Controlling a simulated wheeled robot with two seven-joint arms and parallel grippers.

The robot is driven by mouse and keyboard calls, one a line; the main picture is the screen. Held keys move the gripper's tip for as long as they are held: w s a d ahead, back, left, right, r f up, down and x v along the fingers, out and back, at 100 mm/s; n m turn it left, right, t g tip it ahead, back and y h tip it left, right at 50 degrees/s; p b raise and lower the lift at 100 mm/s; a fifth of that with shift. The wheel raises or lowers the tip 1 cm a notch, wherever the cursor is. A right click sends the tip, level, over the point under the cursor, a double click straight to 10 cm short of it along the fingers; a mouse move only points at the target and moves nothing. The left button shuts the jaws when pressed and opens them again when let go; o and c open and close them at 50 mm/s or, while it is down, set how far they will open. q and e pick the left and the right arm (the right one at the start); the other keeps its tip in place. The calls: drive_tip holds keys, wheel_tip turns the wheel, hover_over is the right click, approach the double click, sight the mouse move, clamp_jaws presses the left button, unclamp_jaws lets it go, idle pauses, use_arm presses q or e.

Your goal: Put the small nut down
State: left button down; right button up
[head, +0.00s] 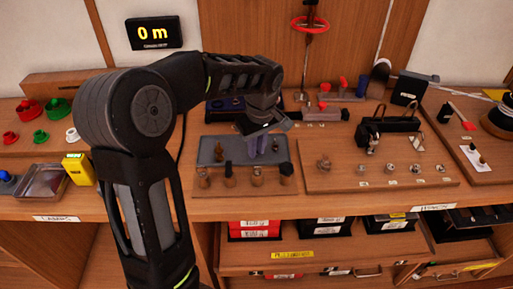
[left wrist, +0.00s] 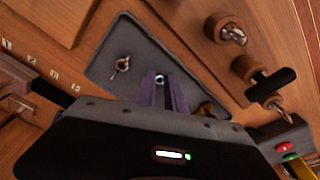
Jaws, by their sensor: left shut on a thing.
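My left gripper (head: 262,146) reaches down over a dark grey mat (head: 208,156) on the bench. Its two purple-grey fingers (left wrist: 163,88) are shut on the small nut (left wrist: 159,79), a tiny shiny ring at the fingertips in the left wrist view. In the head view the fingers hide the nut. The mat also shows in the left wrist view (left wrist: 108,82). I cannot tell whether the nut touches the mat. My right gripper is not in view.
A small ringed metal piece (left wrist: 122,65) lies on the mat, left of the fingers. Several wooden-based fittings (head: 230,176) stand along the front. A wooden board with hardware (head: 340,180) is to the right. A yellow device (head: 78,168) and metal tray (head: 42,181) are at left.

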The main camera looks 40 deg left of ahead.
use_arm(q)
drive_tip(key=shift+s+d+f, duration=0.1)
drive_tip(key=shift+s+f, duration=0.2)
drive_tip(key=shift+f, duration=0.25)
drive_tip(key=c, duration=1.4)
unclamp_jaws()
drive_tip(key=shift+f, duration=0.15)
drive_tip(key=shift+w+r+p, duration=0.1)
drive_tip(key=shift+r+p, duration=0.25)
drive_tip(key=shift+r, duration=0.45)
wheel_tip(320, 180, up, 12)
drive_tip(key=d, duration=0.1)
